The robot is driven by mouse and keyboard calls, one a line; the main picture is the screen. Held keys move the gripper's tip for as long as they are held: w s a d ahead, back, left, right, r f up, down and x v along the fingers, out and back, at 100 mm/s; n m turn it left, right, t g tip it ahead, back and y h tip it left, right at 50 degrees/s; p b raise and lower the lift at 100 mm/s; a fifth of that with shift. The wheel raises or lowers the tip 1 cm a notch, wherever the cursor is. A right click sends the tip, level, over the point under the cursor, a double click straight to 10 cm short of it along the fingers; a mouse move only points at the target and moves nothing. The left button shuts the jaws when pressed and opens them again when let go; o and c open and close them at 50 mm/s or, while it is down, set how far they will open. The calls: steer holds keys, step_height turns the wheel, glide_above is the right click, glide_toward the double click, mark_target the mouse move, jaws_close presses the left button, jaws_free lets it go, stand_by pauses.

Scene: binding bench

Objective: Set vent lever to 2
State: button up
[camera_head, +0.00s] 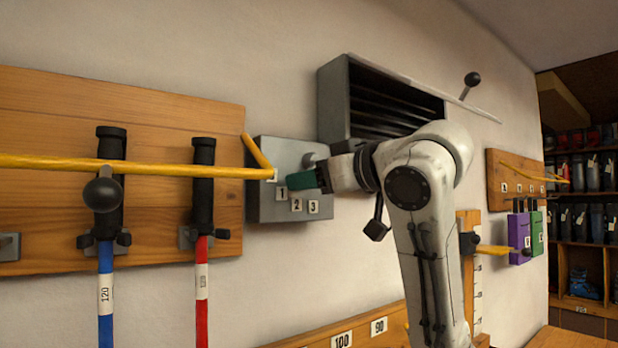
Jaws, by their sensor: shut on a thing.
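A grey box (262,205) on the wall carries the number plates 1 (282,194), 2 (297,205) and 3 (313,207). A green grip (300,180), which looks like the vent lever's handle, is in front of the box, just above plates 1 and 2. My gripper (321,179) comes in from the right and is shut on the green grip. The fingertips are small and partly hidden. The lever's shaft is hidden, so I cannot tell its exact setting. A grey round knob (310,160) shows just above the gripper.
A dark slatted vent (388,104) is above the box. A yellow bar (180,171) crosses from the left, with a yellow piece (257,152) close to the box. Blue (106,300) and red (201,310) poles hang on the wooden board (60,105). Purple and green holders are at right.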

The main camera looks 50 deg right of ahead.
steer(key=n, duration=0.1)
steer(key=d+n, duration=0.1)
steer(key=n, duration=0.1)
steer(key=n+b, duration=0.1)
steer(key=shift+s+d+f+n+g, duration=0.15)
steer(key=shift+s+f+n+g, duration=0.1)
steer(key=shift+n+g, duration=0.15)
stand_by(0.4)
steer(key=o, duration=1)
steer(key=shift+h, duration=0.4)
steer(key=shift+s+f, duration=0.1)
steer(key=b+v, duration=0.3)
steer(key=v, duration=0.7)
steer(key=shift+s, duration=0.3)
steer(key=shift+c, duration=0.3)
